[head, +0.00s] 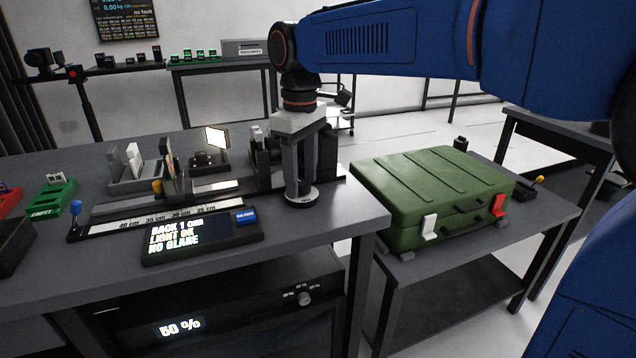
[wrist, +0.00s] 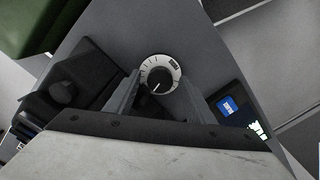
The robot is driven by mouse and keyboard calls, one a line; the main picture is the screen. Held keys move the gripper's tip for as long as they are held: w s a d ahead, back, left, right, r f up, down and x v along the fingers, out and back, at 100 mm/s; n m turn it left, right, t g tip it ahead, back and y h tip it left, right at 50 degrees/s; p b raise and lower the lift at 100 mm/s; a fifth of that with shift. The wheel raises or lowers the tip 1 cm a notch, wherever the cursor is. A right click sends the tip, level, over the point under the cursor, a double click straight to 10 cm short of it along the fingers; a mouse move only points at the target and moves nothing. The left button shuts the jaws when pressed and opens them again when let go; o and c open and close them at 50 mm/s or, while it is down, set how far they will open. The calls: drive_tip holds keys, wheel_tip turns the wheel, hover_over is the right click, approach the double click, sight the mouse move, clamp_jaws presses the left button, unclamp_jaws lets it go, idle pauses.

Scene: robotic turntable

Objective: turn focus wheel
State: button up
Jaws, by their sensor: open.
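The focus wheel (wrist: 160,76) is a dark knob with a white line, inside a pale marked ring, near the bench corner. In the wrist view its line points down and left. My gripper (wrist: 160,84) points down at it, open, with one finger on each side of the wheel. I cannot tell whether the fingers touch it. In the head view my gripper (head: 301,185) stands over the wheel's pale ring (head: 302,201), and the fingers hide most of the knob. A display (head: 200,237) reads "BACK 1 cm", "LIGHT OK", "NO GLARE".
A scale rail (head: 150,218) marked in cm runs left of my gripper, with a blue lever (head: 75,222) at its end. A dark block (head: 264,165) stands close behind. A blue button (head: 246,216) sits on the display. A green case (head: 430,195) rests on the right table.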

drive_tip(key=shift+m, duration=0.3)
